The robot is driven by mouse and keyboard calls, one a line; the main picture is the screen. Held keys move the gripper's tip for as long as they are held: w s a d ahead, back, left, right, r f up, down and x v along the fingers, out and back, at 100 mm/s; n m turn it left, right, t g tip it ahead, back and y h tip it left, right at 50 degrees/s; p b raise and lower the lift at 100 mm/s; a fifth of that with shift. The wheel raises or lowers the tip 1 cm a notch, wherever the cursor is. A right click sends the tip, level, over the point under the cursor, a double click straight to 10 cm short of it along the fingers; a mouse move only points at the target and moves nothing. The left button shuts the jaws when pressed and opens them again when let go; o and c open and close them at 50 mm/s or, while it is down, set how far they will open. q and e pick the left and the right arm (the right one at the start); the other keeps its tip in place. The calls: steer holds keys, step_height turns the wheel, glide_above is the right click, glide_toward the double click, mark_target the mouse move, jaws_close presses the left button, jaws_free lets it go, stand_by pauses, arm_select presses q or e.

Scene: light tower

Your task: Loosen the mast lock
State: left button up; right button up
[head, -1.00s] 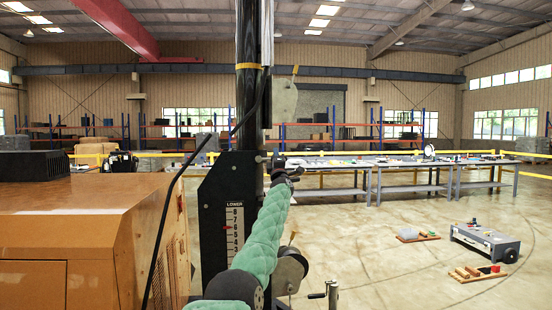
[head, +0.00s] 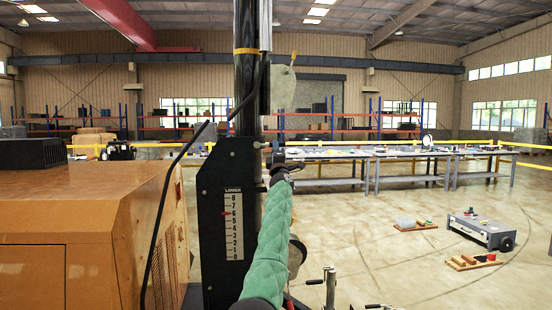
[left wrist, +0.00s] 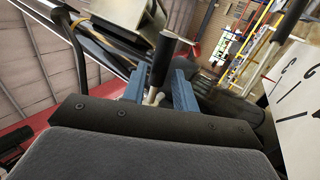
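The black mast (head: 247,95) stands upright in the head view, with a black plate (head: 217,180) marked LOWER and a number scale at its base. My left arm, in a green padded sleeve, reaches up to the right side of the mast. My left gripper (head: 278,153) is small and dark there, beside short metal pins on the plate's edge. In the left wrist view, my left gripper's two blue fingers (left wrist: 159,90) stand apart on either side of a black handle (left wrist: 163,60) with a metal stem, seemingly the lock lever. Gaps show beside it. My right gripper is not seen.
An orange-brown cabinet (head: 90,215) fills the left. A metal crank (head: 329,288) stands low, right of my arm.

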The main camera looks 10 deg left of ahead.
arm_select(q)
steer(key=shift+v, duration=1.4)
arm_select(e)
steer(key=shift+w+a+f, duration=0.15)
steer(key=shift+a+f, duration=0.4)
